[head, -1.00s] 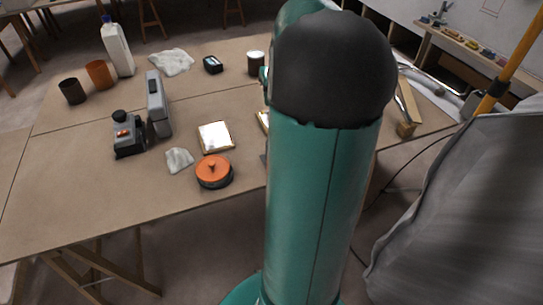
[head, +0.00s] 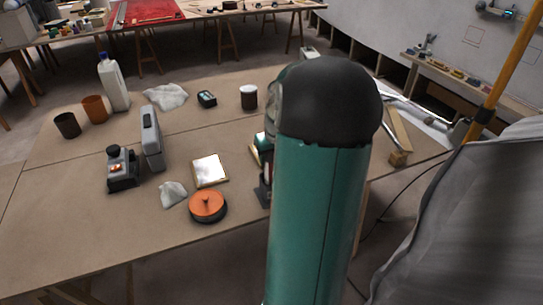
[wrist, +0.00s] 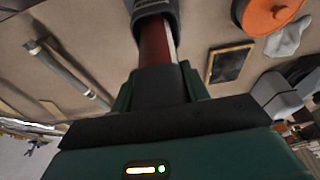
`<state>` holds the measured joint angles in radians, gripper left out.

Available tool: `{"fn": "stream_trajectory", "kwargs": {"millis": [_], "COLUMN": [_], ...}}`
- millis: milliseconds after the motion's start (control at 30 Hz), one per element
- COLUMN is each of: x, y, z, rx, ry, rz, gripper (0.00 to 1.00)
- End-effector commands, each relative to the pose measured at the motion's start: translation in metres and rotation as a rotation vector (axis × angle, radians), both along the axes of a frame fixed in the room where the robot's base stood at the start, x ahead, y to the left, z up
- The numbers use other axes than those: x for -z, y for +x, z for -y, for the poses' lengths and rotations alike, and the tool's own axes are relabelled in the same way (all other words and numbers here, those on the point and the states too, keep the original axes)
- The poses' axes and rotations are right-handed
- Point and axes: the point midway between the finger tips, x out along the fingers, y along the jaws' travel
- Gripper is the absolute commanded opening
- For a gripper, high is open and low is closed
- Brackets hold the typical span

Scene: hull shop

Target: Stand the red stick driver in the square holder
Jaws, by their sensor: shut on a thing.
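In the wrist view, my gripper (wrist: 158,85) is shut on the red stick driver (wrist: 154,42), which points away from the jaws. Its far end meets a dark grey piece (wrist: 152,8) cut off by the top edge; I cannot tell whether this is part of the driver or the square holder. In the head view, my arm hides most of my gripper and the driver. A small dark piece (head: 262,194) shows at the arm's left edge, close to the table; I cannot tell whether it is the holder.
The table (head: 90,225) also holds an orange-topped round pot (head: 207,205), a bright framed square plate (head: 210,170), a white cloth (head: 172,194), grey devices (head: 152,140), two cups (head: 95,108) and a white bottle (head: 113,82). Bare tabletop lies front left. A grey drape (head: 450,215) hangs right.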

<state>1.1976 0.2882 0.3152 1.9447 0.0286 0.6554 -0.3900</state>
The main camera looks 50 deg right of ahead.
Motion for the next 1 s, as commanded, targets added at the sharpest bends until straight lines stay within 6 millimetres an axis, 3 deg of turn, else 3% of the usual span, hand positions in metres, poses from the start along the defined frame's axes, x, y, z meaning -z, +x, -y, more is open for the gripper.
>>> {"fn": "stream_trajectory", "kwargs": {"millis": [133,167,233,667,1000], "x": [0.002,0.003,0.002,-0.006,-0.072], "y": [0.002,0.001,0.001,-0.001,-0.016], "z": [0.0,0.0,0.0,-0.001,-0.01], "rx": [-0.001,-0.001,-0.001,0.0,-0.001], "ry": [-0.001,0.001,0.001,0.0,-0.004], "rz": [0.001,0.0,0.0,0.0,0.002], "gripper": [0.0,0.51,0.65,0.67,0.67]}}
